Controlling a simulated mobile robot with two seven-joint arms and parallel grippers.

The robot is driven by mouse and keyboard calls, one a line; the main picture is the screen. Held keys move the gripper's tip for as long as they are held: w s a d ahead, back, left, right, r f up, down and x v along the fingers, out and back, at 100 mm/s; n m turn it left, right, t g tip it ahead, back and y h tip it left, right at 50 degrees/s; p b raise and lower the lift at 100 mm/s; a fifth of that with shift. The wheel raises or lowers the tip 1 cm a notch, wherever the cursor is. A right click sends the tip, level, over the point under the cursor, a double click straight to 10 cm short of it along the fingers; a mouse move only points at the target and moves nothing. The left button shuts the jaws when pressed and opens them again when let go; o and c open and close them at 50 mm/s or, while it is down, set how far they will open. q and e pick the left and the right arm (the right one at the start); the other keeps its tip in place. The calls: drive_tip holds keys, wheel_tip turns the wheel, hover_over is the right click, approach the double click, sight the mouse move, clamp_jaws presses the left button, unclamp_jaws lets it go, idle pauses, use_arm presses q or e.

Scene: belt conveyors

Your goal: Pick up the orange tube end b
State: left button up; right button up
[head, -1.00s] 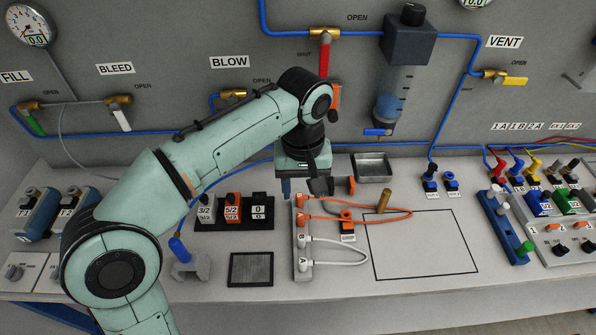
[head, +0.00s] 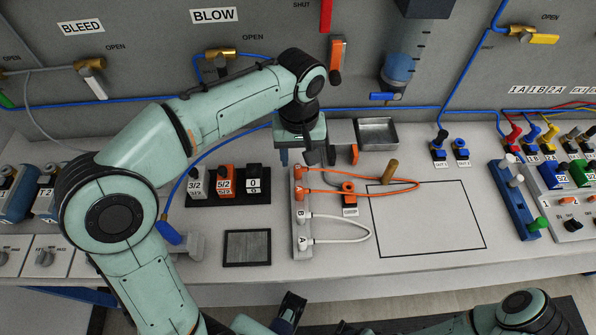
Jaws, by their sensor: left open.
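The orange tube (head: 390,193) lies in a loop on the bench. A white tube (head: 360,228) loops from the lower part of the same block, beside the labels B and A. My left gripper (head: 306,158) points down just above and behind the block's top, near the upper orange end (head: 299,172). It is open, with nothing seen between its fingers. Parts of my right arm show at the bottom edge; its jaw state is unclear.
A black valve tray (head: 230,200) and a dark square plate (head: 247,248) stand left of the block. A metal tray (head: 376,133) and a brown peg (head: 390,171) stand behind the tube.

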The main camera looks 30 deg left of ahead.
sight(298, 167)
use_arm(q)
wheel_tip(298, 167, down, 5)
drive_tip(key=shift+a+f+b, duration=0.1)
drive_tip(key=shift+a+b, duration=0.05)
drive_tip(key=shift+b, duration=0.4)
drive_tip(key=shift+c, duration=0.4)
clamp_jaws()
wheel_tip(298, 167, up, 20)
drive_tip(key=p, duration=0.5)
drive_tip(key=shift+f, duration=0.1)
